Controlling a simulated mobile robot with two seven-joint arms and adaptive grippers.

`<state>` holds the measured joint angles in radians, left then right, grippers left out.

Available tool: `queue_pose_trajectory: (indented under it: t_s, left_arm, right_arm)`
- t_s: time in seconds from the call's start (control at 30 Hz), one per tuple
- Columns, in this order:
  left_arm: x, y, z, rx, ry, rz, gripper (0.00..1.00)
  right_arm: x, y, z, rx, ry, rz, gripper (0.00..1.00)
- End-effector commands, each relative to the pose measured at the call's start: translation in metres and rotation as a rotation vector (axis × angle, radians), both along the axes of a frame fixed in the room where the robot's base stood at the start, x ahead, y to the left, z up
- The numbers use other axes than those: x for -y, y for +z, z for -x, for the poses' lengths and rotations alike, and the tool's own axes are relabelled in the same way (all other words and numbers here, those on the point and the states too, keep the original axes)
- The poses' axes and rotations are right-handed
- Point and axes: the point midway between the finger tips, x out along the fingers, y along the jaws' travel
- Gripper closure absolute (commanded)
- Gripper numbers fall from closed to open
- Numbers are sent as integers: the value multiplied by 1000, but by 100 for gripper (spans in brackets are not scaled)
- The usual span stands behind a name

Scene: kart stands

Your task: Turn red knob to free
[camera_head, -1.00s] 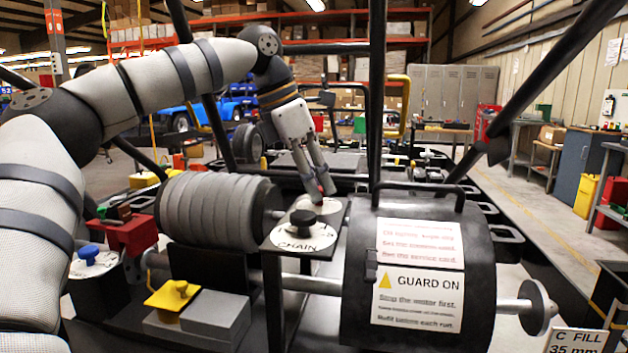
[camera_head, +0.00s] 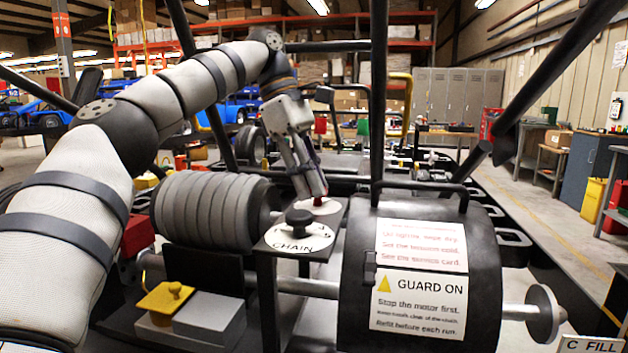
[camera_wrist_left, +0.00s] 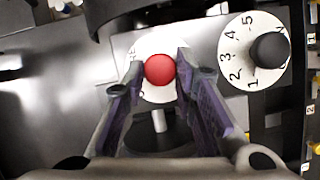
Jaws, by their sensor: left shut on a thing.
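The red knob (camera_head: 317,201) sits on a white round dial (camera_head: 328,209) on a small grey plate behind the black CHAIN knob. In the left wrist view the red knob (camera_wrist_left: 159,69) shows from above as a round red cap between the fingertips. My left gripper (camera_head: 311,194) reaches down from above and is shut on the red knob, one finger on each side. The knob's dial (camera_wrist_left: 150,95) is mostly covered by the fingers, so its lettering and the knob's setting cannot be read. My right gripper is not in view.
A black knob (camera_head: 299,217) on the CHAIN dial stands close in front, with numbers 1 to 5 in the wrist view. A black guard drum (camera_head: 425,335) is at right, a ribbed grey cylinder (camera_head: 205,208) at left. Black frame tubes rise around the arm.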

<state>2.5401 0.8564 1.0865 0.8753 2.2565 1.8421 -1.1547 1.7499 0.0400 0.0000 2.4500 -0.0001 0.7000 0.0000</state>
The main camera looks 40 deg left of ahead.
Motion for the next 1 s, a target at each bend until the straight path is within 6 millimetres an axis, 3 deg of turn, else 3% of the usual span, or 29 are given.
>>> queue_pose_trajectory:
  t_s: [0.63, 0.67, 0.73, 1.0]
  left_arm:
    - [0, -1, 0, -3, -43, -1, 100]
    - [0, -1, 0, -3, -43, -2, 67]
    - [0, -1, 0, -3, -42, -1, 54]
    - [0, 0, 0, -2, -42, -2, 54]
  right_arm:
    - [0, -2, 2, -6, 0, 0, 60]
    - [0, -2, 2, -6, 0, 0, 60]
    - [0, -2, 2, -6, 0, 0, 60]
    - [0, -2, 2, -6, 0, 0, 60]
